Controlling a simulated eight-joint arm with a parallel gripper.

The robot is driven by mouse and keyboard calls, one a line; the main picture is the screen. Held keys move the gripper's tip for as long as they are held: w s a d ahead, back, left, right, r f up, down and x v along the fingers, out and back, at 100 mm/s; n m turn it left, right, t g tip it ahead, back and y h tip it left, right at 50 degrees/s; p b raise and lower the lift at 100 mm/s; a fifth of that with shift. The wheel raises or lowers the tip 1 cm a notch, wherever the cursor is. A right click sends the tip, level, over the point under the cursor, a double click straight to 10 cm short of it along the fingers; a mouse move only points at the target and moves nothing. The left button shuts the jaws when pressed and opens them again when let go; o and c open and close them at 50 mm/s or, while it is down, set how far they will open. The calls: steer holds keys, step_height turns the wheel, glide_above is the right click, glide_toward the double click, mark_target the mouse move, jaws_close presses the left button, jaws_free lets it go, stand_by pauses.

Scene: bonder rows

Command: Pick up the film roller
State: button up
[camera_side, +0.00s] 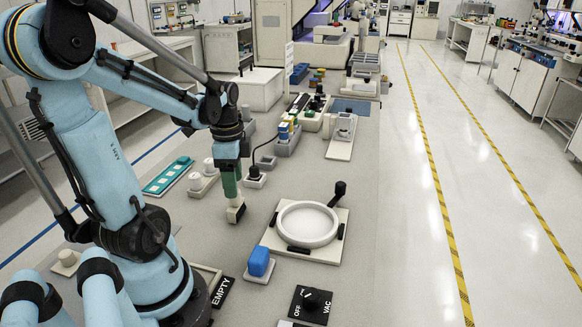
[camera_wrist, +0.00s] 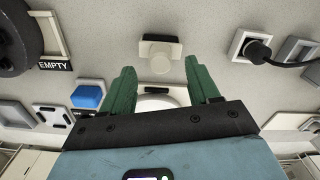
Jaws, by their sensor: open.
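A small cream piece with a dark bar (camera_side: 236,213) stands on the bench just below my gripper; I take it for the film roller, though its shape is partly hidden. In the wrist view the same cream piece (camera_wrist: 161,64) has a rounded near part and a dark bar across its far side. My gripper (camera_side: 231,190) points down over it with green fingers. In the wrist view my gripper (camera_wrist: 160,72) is open, with the piece seen between and beyond the two fingertips. I cannot tell whether a finger touches it.
A white ring (camera_side: 307,224) on a square plate with a black knob lies close to the right. A blue block (camera_side: 260,262) on a white base and an OFF/VAC switch (camera_side: 311,304) are nearer the camera. A teal tray (camera_side: 168,177) lies left. Bench behind is crowded.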

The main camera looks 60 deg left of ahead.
steer(key=shift+s+a+f, duration=0.1)
steer(key=shift+f, duration=2.05)
steer(key=shift+c, duration=0.2)
jaws_close()
steer(key=shift+r, duration=0.1)
steer(key=shift+r, duration=0.4)
step_height(320, 180, up, 3)
steer(key=shift+r, duration=0.15)
steer(key=w+d+r, duration=0.2)
steer(key=d+r, duration=0.4)
steer(key=d, duration=0.5)
steer(key=shift+w+d+r, duration=0.15)
steer(key=shift+d+r, duration=0.1)
steer(key=shift+r, duration=0.1)
